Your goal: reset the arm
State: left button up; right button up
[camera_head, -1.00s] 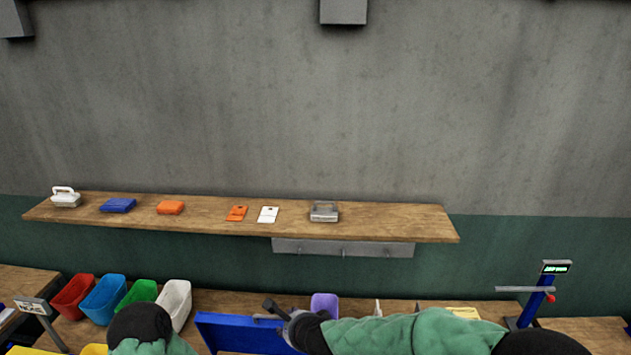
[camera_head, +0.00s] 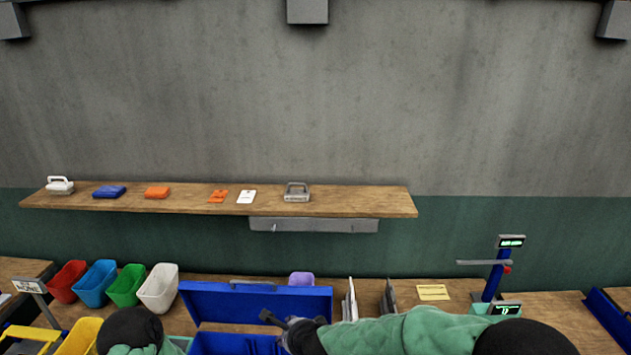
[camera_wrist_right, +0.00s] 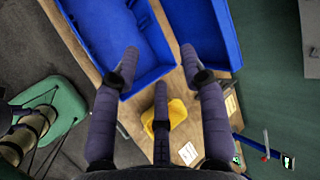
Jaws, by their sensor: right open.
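My right arm, with a green sleeve (camera_head: 420,330), crosses the bottom of the head view from the right. My right gripper (camera_head: 277,320) is over the front of the open blue case (camera_head: 255,303). In the right wrist view my right gripper (camera_wrist_right: 159,60) has its dark fingers spread apart, with nothing between them. The blue case (camera_wrist_right: 118,35) lies beyond the fingertips there. My left arm (camera_head: 135,335) shows only as a dark and green part at the bottom left; its gripper is out of frame.
Red, blue, green and white bins (camera_head: 158,288) stand on the bench at left, with yellow bins (camera_head: 82,335) nearer. A wooden shelf (camera_head: 350,203) holds several small items. A blue scale post (camera_head: 493,278) stands at right. A yellow object (camera_wrist_right: 172,118) shows beneath the right fingers.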

jog(key=s+d+f+n+g+h+b, duration=0.15)
jog(key=d+f+b, duration=0.25)
jog(key=f, duration=0.6)
jog(key=s+d+f+n+g+b, duration=0.1)
jog(key=s+d+f+n+b, duration=0.2)
jog(key=f, duration=0.8)
jog(key=s+d+f+n+g+b, duration=0.15)
jog(key=d+f+b, duration=0.35)
jog(key=f, duration=0.5)
pick_arm(q)
notch_tip(320, 180, down, 28)
jog(key=b, duration=1.6)
jog(key=shift+w+f, duration=0.2)
pick_arm(e)
jog(key=s+d+f+n+g, duration=0.1)
jog(key=s+f+n, duration=0.1)
jog(key=s+f, duration=0.4)
jog(key=s+d+f+n+g, duration=0.1)
jog(key=s+f+n, duration=0.2)
jog(key=f, duration=0.9)
jog(key=s+d+f+n+g+y, duration=0.1)
jog(key=s+d+f+n, duration=0.1)
jog(key=s+f, duration=0.7)
jog(key=shift+f+n, duration=0.3)
jog(key=shift+f, duration=0.05)
pick_arm(q)
jog(key=shift+a, duration=0.1)
pick_arm(e)
jog(key=shift+s, duration=0.1)
